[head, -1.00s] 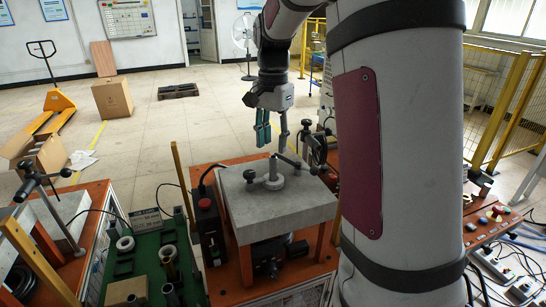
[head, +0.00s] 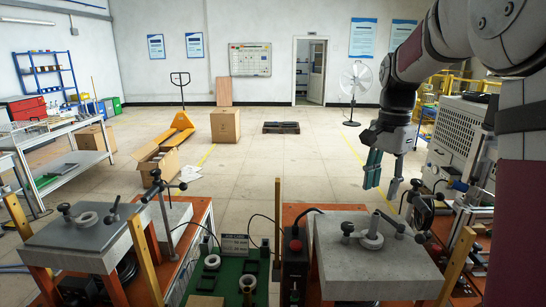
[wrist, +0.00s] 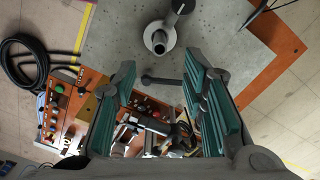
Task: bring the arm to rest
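My gripper (head: 384,176) hangs fingers down at the right of the head view, above and behind the right induction heater (head: 375,265). In the wrist view, its two green-padded fingers (wrist: 163,105) stand apart with nothing between them. The heater's grey slab top also shows in the wrist view (wrist: 110,35), beyond the fingertips. A metal ring with a clamp handle (head: 372,236) sits on that slab, apart from my gripper. My arm reaches in from the upper right.
A second heater with a grey slab (head: 78,246) stands at the left. A green tray (head: 222,282) with metal rings lies between them. A yellow post (head: 277,222) rises near the tray. A control cabinet (head: 462,145) is at the right.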

